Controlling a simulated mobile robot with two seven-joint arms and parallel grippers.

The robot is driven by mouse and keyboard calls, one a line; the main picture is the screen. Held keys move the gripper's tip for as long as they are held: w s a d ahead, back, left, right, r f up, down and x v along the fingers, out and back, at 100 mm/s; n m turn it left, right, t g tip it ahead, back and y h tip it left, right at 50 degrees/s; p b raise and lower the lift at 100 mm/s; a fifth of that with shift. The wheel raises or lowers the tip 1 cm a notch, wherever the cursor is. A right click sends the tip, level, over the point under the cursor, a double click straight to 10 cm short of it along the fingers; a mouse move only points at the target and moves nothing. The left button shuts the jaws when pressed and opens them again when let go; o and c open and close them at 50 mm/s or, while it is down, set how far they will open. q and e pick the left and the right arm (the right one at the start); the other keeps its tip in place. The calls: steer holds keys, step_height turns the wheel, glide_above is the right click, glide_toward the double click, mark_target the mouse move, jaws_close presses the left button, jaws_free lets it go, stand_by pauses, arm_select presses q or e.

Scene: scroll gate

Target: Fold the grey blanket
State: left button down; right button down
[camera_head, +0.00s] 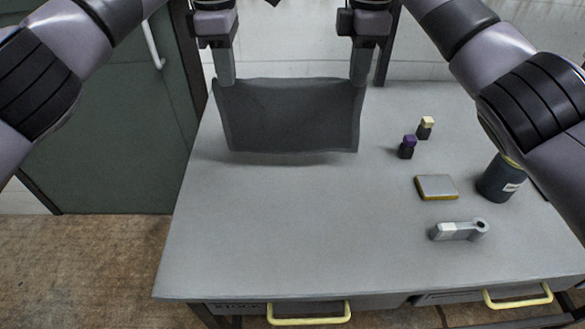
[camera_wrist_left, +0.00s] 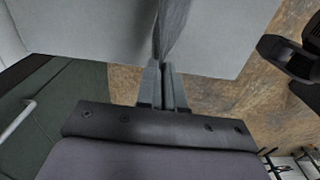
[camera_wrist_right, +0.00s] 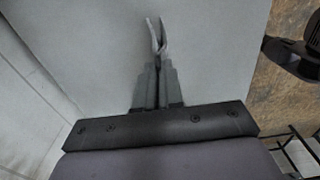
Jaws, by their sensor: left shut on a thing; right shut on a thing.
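The grey blanket (camera_head: 290,115) hangs as a dark sheet at the back of the table, held by its two upper corners. My left gripper (camera_head: 226,82) is shut on its upper left corner, and my right gripper (camera_head: 359,82) is shut on its upper right corner. Its top edge sags slightly between them. In the left wrist view a fold of the blanket (camera_wrist_left: 172,30) rises from the closed fingers (camera_wrist_left: 161,68). In the right wrist view a small piece of it (camera_wrist_right: 157,35) sticks out past the closed fingers (camera_wrist_right: 158,68). Whether its lower edge touches the table is unclear.
The grey table (camera_head: 260,230) is clear in front and left. On its right stand a purple-capped bottle (camera_head: 407,147), a cream-capped bottle (camera_head: 426,128), a yellow-edged pad (camera_head: 436,187), a grey tool (camera_head: 459,231) and a dark bottle (camera_head: 500,178). A green cabinet (camera_head: 120,120) is left.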

arm_select(q)
steer(key=shift+f, duration=0.1)
arm_select(e)
steer(key=shift+f, duration=0.1)
